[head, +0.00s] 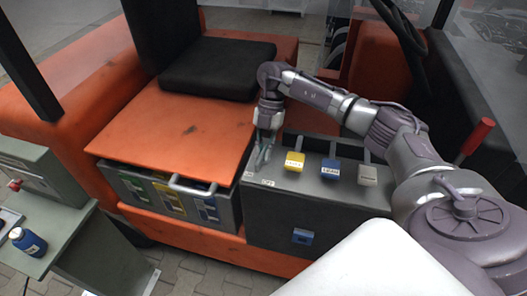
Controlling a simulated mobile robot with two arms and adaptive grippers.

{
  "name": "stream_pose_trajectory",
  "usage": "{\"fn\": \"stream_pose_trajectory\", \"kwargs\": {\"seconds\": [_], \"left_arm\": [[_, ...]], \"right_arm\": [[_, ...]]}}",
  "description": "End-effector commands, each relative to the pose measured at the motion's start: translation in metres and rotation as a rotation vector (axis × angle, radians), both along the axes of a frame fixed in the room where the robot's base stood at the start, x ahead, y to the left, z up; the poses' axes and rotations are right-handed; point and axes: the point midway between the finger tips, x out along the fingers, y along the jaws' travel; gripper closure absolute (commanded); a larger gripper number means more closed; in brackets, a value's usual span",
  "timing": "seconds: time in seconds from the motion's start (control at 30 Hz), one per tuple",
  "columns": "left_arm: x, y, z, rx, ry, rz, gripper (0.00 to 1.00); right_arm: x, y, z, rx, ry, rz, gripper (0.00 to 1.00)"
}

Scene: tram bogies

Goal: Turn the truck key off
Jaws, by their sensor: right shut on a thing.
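My right gripper (264,150) reaches down from above to the left end of the top of a dark grey box (312,213) on the orange truck (180,130). Its fingers are shut at the spot where the truck key sits. The key itself is too small and too hidden by the fingers to make out, so I cannot tell which way it is turned. Two small white labels (267,183) lie on the box top just in front of the fingers. My left gripper is not in view.
A black seat (217,68) is behind. A red-handled lever (478,137) stands at right.

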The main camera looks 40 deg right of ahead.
Motion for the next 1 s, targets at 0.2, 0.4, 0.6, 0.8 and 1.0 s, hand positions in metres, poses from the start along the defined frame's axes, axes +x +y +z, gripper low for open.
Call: {"fn": "stream_pose_trajectory", "kwargs": {"seconds": [0.2, 0.4, 0.6, 0.8, 1.0], "left_arm": [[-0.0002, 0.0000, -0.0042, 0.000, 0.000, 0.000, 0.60], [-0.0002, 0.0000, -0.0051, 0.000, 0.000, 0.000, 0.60], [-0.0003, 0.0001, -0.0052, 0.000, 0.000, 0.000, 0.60], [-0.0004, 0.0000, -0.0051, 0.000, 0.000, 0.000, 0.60], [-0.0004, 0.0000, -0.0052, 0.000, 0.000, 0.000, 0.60]], "right_arm": [[0.0011, -0.0004, 0.0010, 0.000, -0.005, 0.084, 1.00], [0.0008, -0.0007, 0.0016, 0.000, -0.005, 0.116, 1.00], [0.0007, -0.0008, 0.0018, 0.000, -0.005, 0.123, 1.00], [0.0008, -0.0008, 0.0019, 0.000, -0.005, 0.123, 1.00], [0.0004, -0.0006, 0.0013, 0.000, -0.004, 0.122, 0.62]]}}
